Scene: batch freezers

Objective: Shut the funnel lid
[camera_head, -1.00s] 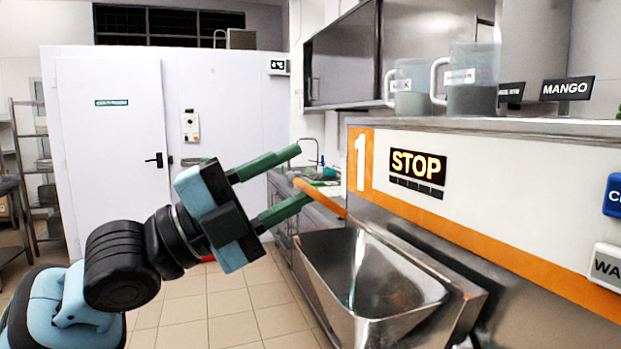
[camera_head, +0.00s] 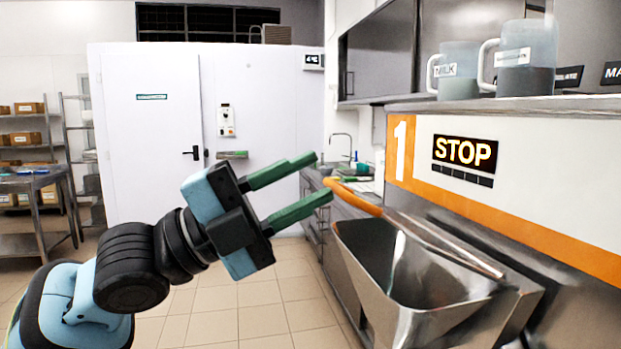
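The steel funnel (camera_head: 352,262) is fixed to the front of machine 1 at centre right, and its mouth is open to view. An orange handle (camera_head: 356,198) rises at its far left side, with a steel bar (camera_head: 450,248) running from it to the right along the back of the funnel. I cannot clearly tell the lid plate apart from the other steel. My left gripper (camera_head: 323,176) is open and empty, with its green fingers pointing right. My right gripper is not in view.
The machine panel with a STOP display (camera_head: 464,153) stands behind the funnel. Jugs (camera_head: 458,75) stand on the ledge above. A sink counter (camera_head: 335,188) lies beyond, and a steel table (camera_head: 35,183) is far left. The tiled floor is clear left of the funnel.

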